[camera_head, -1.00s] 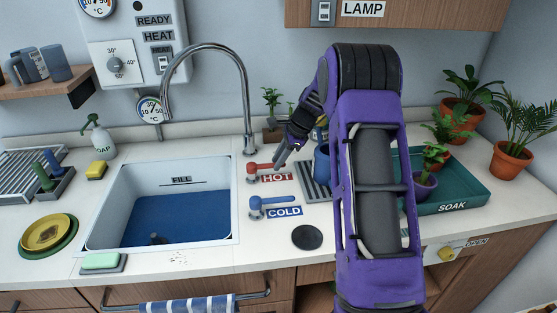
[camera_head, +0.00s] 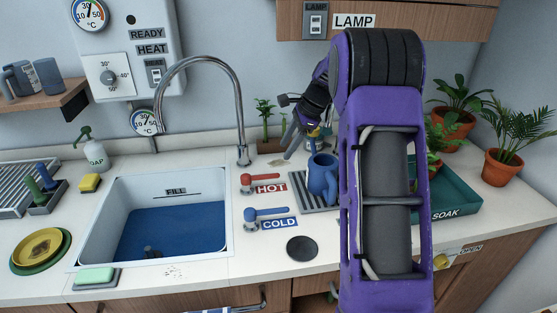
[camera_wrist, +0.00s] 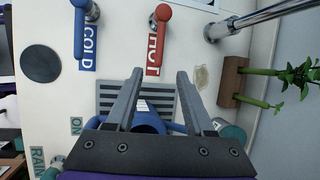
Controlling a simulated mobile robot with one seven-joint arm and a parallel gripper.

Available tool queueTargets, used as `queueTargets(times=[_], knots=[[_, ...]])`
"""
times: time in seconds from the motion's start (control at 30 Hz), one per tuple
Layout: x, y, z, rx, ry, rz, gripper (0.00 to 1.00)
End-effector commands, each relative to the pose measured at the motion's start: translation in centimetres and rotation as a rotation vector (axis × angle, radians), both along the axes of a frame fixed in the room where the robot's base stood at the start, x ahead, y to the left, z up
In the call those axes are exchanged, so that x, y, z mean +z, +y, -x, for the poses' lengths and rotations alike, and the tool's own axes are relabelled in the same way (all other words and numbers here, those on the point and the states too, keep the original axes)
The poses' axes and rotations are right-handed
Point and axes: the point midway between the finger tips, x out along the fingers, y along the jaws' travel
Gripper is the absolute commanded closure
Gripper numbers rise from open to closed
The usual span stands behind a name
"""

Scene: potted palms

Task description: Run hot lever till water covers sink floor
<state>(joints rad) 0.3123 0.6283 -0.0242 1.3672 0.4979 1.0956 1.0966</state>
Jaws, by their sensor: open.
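The red hot lever (camera_head: 259,179) stands right of the sink beside its HOT label, its handle pointing right like the blue cold lever (camera_head: 262,211). In the wrist view the hot lever (camera_wrist: 162,22) lies beyond my fingertips, apart from them. My gripper (camera_head: 297,137) is open and empty, raised above the counter behind and right of the lever; its spread fingers (camera_wrist: 160,78) also show in the wrist view. The sink (camera_head: 103,218) has a FILL mark and a blue bottom; I cannot tell whether that blue is water. No stream shows under the faucet (camera_head: 240,95).
A blue mug (camera_head: 322,178) stands on a grey ribbed mat close to my gripper. Small plants stand behind it (camera_head: 265,118). A black disc (camera_head: 302,248) lies on the front counter.

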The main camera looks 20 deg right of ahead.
Motion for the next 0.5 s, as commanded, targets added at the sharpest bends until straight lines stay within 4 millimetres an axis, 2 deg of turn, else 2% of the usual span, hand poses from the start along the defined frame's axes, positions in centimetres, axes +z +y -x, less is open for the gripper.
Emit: queueTargets(times=[0.03,0.2,0.33,0.5], knots=[[1.3,-0.5,0.2,-0.002,-0.004,0.001,0.47],[4.0,-1.6,0.9,-0.001,-0.003,0.000,0.47],[5.3,-2.1,1.3,-0.001,-0.002,0.000,0.47],[5.8,-2.3,1.4,0.000,0.000,0.000,0.47]])
